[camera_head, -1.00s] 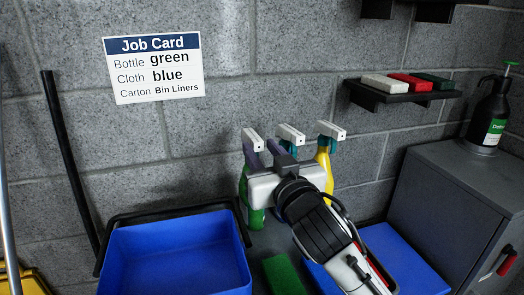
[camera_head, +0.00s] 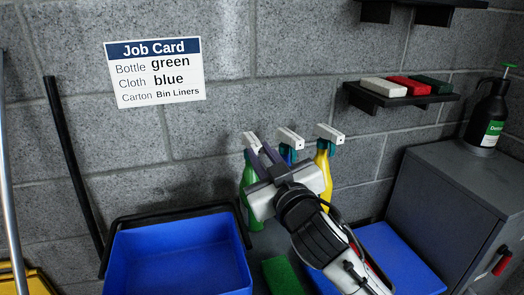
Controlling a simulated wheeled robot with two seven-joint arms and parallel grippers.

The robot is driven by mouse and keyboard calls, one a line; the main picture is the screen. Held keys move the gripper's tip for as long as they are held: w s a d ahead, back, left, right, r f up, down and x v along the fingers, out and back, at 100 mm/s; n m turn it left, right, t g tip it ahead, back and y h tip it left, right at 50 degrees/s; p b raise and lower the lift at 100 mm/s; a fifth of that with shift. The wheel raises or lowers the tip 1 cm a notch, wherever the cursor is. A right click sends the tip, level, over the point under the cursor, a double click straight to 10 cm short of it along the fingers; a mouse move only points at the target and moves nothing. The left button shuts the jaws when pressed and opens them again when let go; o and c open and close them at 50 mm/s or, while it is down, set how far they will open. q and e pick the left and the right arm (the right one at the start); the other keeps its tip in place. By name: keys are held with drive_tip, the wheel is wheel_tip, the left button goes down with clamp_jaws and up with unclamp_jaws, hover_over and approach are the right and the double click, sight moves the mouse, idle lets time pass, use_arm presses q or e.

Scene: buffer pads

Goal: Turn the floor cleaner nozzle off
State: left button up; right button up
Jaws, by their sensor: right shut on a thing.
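Three spray bottles with white-topped nozzles stand in a row against the wall: a green bottle (camera_head: 248,188) at left, a blue one (camera_head: 288,156) in the middle, mostly hidden, and a yellow one (camera_head: 323,170) at right. I cannot read which is the floor cleaner. My right gripper (camera_head: 263,153) reaches up from the lower right, its fingers close together at the green bottle's nozzle (camera_head: 252,140). It is shut on the green bottle's nozzle head; the exact contact is partly hidden. The nozzle's setting is too small to tell. My left gripper is out of view.
A Job Card (camera_head: 154,73) on the wall reads Bottle green, Cloth blue, Carton Bin Liners. A blue bin (camera_head: 180,258) stands at lower left. A green pad (camera_head: 281,275) and a blue surface (camera_head: 400,258) lie below my arm. A grey cabinet (camera_head: 445,200) stands at right.

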drive_tip(key=shift+n+p, duration=0.5)
drive_tip(key=shift+n, duration=1.5)
drive_tip(key=n, duration=0.4)
drive_tip(key=shift+d+n, duration=0.1)
drive_tip(key=shift+n, duration=0.2)
drive_tip(key=n, duration=0.7)
drive_tip(key=o, duration=0.6)
drive_tip(key=shift+s, duration=0.1)
